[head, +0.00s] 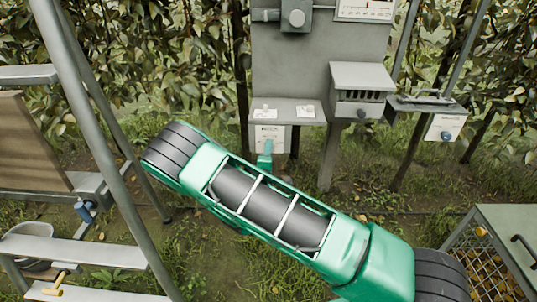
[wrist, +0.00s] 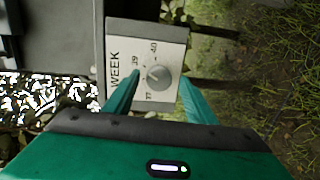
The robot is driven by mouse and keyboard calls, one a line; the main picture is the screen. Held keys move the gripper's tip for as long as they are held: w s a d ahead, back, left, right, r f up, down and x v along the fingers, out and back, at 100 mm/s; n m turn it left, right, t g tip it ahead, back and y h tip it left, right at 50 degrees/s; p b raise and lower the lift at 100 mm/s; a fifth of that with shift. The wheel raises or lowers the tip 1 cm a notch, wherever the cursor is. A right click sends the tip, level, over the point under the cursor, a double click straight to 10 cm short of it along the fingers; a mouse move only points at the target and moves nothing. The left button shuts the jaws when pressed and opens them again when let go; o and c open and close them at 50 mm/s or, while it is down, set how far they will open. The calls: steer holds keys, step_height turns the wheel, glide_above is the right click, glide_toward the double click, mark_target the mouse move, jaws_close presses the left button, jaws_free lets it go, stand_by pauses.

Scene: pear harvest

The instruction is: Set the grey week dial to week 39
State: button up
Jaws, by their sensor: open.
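The grey week dial (wrist: 159,75) is a round knob on a white panel (wrist: 118,38) marked WEEK, seen sideways in the wrist view. The numbers 39 and 40 are readable beside it; another mark is at its lower side. I cannot tell which number the dial points at. My gripper (wrist: 160,80) is open, with one green finger on each side of the dial in the picture. I cannot tell whether the fingers touch it. In the head view my gripper (head: 265,160) is in front of the white panel (head: 268,132) below a grey shelf, and the dial is hidden.
A grey shelf (head: 290,108) with white cards is above the panel. To its right are a slotted grey box (head: 362,90) and another white panel with a blue knob (head: 446,134). A ladder (head: 110,150) stands left. A crate (head: 510,225) with yellow fruit is at lower right.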

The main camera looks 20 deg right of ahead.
steer(key=v, duration=0.9)
steer(key=shift+s, duration=0.25)
steer(key=shift+a, duration=0.1)
steer(key=s+d+r+m+g+h, duration=0.1)
steer(key=s+d+r+m+g, duration=0.3)
steer(key=d, duration=0.4)
steer(key=s+d+r+m+g+h, duration=0.1)
steer(key=s+d+m+g+h, duration=0.1)
steer(key=s+d+m+g, duration=0.55)
steer(key=s+d+r+m+g+h, duration=0.1)
steer(key=d+r+m+g, duration=0.15)
steer(key=d, duration=0.75)
steer(key=s+d+r+m+g+y, duration=0.1)
steer(key=s+r+m+y, duration=0.15)
steer(key=s, duration=0.45)
steer(key=s+d+r+m+g+y, duration=0.1)
steer(key=s+r+m+y, duration=0.15)
steer(key=s, duration=0.35)
steer(key=s+a+r+y, duration=0.2)
steer(key=s+a+r, duration=0.1)
steer(key=s, duration=0.4)
steer(key=s+a+r+y, duration=0.3)
steer(key=s+r, duration=0.1)
steer(key=s, duration=0.3)
steer(key=shift+s+m+y, duration=0.3)
steer(key=shift+s+m, duration=0.05)
steer(key=shift+m, duration=0.05)
steer(key=shift+r, duration=0.15)
